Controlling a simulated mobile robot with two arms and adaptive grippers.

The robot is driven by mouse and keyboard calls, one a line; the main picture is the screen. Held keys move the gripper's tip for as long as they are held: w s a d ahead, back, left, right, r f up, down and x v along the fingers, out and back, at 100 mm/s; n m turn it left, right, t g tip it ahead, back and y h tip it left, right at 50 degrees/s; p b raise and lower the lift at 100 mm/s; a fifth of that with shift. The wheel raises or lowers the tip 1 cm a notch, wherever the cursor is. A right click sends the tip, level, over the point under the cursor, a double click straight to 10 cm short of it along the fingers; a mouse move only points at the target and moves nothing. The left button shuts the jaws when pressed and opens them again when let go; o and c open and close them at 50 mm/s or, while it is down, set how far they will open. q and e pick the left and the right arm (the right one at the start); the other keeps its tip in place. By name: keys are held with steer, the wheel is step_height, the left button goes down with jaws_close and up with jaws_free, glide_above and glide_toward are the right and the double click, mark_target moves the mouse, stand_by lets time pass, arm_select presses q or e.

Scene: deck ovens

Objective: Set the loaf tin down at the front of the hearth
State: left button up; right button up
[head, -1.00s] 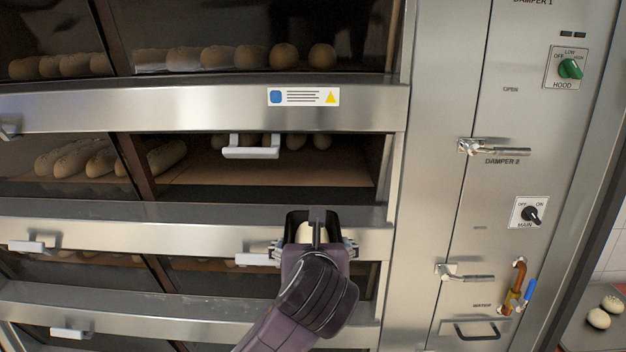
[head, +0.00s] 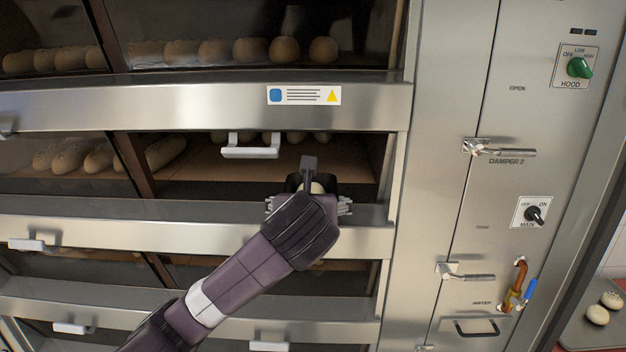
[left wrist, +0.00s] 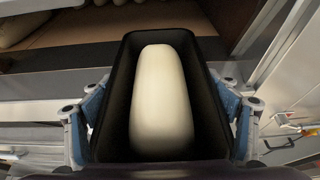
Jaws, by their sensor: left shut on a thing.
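The black loaf tin (left wrist: 122,75) is long and open-topped, with a pale piece of dough (left wrist: 162,100) inside. My left gripper (left wrist: 162,112) is shut on the tin, a finger on each long side. In the head view the gripper (head: 309,203) and tin (head: 291,184) are at the right part of the middle oven opening, around its front sill. My wrist and arm hide much of the tin there. The brown hearth (head: 215,172) lies beyond the tin's far end. I cannot tell whether the tin touches anything below. My right gripper is not in view.
Several loaves (head: 165,153) lie on the hearth at the left, and several round ones (head: 297,137) at the back. A pale handle (head: 250,152) hangs at the opening's top. The hearth's front right is bare. The steel door jamb (head: 394,175) stands at the right.

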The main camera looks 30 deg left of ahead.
mark_target(313, 179)
arm_select(q)
steer(key=w+a, duration=0.1)
steer(key=w, duration=0.2)
steer(key=w+a, duration=0.2)
steer(key=w, duration=0.1)
steer(key=w+a, duration=0.2)
steer(key=w, duration=0.1)
steer(key=shift+w+a, duration=0.2)
steer(key=shift+a, duration=0.05)
steer(key=shift+w+a, duration=0.55)
steer(key=shift+w, duration=0.3)
steer(key=shift+w+a, duration=0.5)
steer(key=shift+w, duration=0.35)
steer(key=shift+w+f, duration=0.2)
steer(key=shift+f, duration=0.55)
steer(key=shift+s, duration=0.1)
steer(key=o, duration=1.6)
steer(key=shift+f, duration=0.15)
steer(key=shift+s, duration=0.1)
